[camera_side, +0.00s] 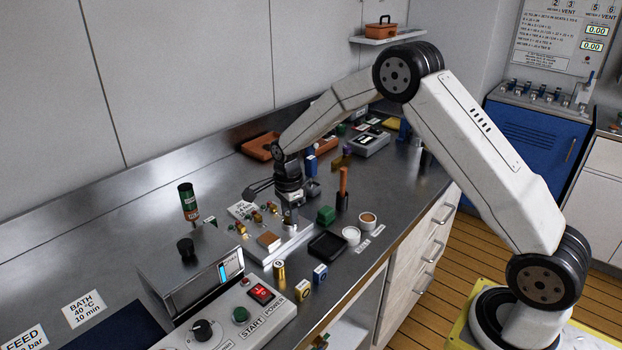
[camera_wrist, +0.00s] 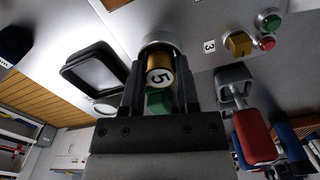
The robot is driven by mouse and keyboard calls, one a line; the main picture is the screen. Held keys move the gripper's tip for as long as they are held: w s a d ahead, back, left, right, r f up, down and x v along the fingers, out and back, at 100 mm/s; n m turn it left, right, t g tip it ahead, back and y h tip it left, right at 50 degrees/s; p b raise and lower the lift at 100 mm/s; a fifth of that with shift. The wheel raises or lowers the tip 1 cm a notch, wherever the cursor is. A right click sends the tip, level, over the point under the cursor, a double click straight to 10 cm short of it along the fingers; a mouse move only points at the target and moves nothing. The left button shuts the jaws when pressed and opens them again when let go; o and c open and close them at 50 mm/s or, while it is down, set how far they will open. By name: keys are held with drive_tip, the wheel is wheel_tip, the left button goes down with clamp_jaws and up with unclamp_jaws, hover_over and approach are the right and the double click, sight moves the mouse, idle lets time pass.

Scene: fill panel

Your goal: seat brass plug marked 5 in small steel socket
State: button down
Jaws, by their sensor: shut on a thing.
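The brass plug marked 5 (camera_wrist: 160,76) is between the two fingers of my gripper (camera_wrist: 162,88) in the wrist view, with its numbered end facing the camera. My gripper is shut on it. A round steel rim (camera_wrist: 158,45) shows just beyond the plug, on the pale panel; I cannot tell whether the plug is inside it, touching it or above it. In the side view my gripper (camera_side: 291,218) points down at the right part of the pale panel (camera_side: 292,243), and the plug is too small and covered to make out.
A brass cylinder (camera_side: 279,271) and a blue block (camera_side: 320,274) stand in front. A steel box (camera_side: 190,270) is at the left.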

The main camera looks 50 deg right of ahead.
drive_tip(key=shift+c, duration=1.7)
unclamp_jaws()
wheel_tip(320, 180, up, 12)
drive_tip(key=shift+r, duration=0.15)
drive_tip(key=s+a+f+n+t, duration=0.1)
drive_tip(key=s+a+f+n, duration=0.1)
drive_tip(key=s+n, duration=0.8)
drive_tip(key=s+a+f+n+t, duration=0.1)
drive_tip(key=s+a+f+n, duration=0.1)
drive_tip(key=s+n, duration=0.9)
drive_tip(key=shift+s+a+f+t, duration=0.3)
drive_tip(key=shift+s+f, duration=0.35)
drive_tip(key=shift+s, duration=0.55)
